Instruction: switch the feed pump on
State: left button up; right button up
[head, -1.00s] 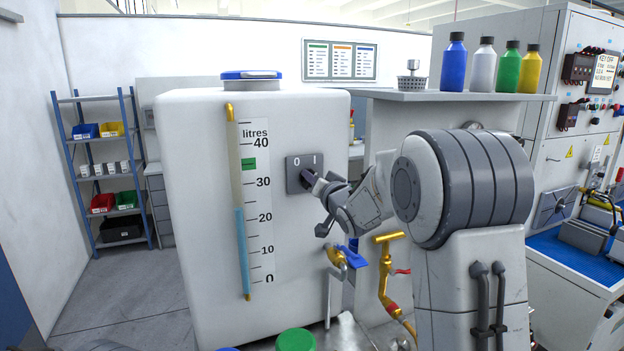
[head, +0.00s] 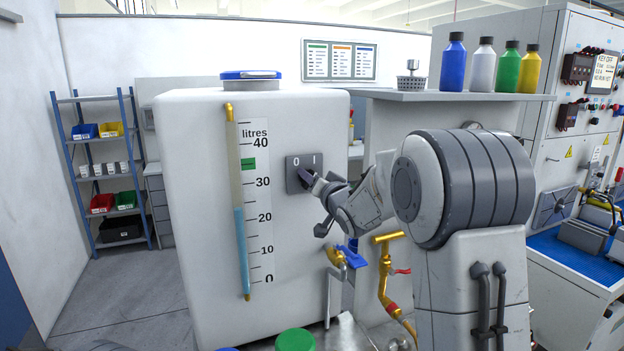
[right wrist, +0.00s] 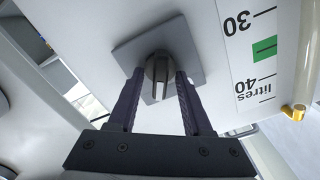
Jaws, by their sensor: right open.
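A grey square switch plate (head: 293,174) marked 0 and I sits on the front of the white tank (head: 200,200). My right gripper (head: 308,180) reaches it from the right and hides its knob in the head view. In the right wrist view the plate (right wrist: 188,40) carries a round dark grey knob (right wrist: 159,68) with a raised ridge. The open fingers of my right gripper (right wrist: 159,76) stand on both sides of the knob, with a small gap visible. The ridge runs roughly up and down that picture, between the fingers; the marks are not visible there. My left gripper is out of view.
The tank's level gauge (head: 239,200) shows blue to a little above 20 litres. Below the switch are a brass tap (head: 336,257) with a blue handle and a brass pipe valve (head: 386,265). A shelf (head: 420,96) with several bottles stands to the right.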

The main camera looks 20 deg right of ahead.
jog(key=s+b, duration=0.4)
jog(key=s, duration=0.6)
jog(key=shift+s+d, duration=0.15)
jog(key=shift+s, duration=0.05)
